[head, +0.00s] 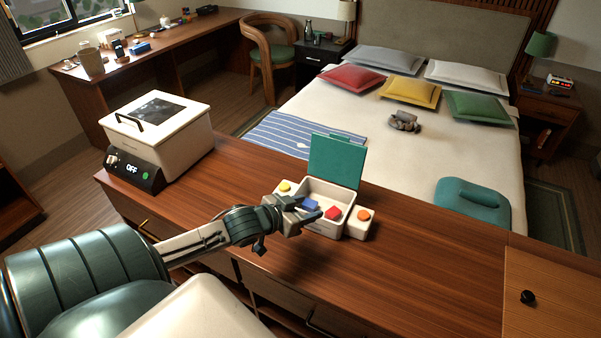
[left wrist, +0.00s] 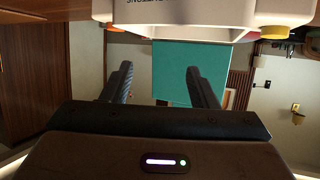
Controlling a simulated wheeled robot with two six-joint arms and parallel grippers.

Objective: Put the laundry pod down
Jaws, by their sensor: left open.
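My left gripper (head: 307,212) is open at the near left side of a small white box (head: 349,212) on the wooden counter. The left wrist view shows its two fingers (left wrist: 158,72) apart with nothing held between them. The box's teal lid (head: 337,161) stands open; it also shows in the wrist view (left wrist: 180,75). Inside the box lie a blue piece (head: 311,204), partly behind the fingers, and a red piece (head: 333,213). I cannot tell which piece is the laundry pod. My right gripper is not in view.
A yellow knob (head: 285,186) and an orange knob (head: 363,215) flank the box. A white appliance marked OFF (head: 166,135) stands at the counter's left end.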

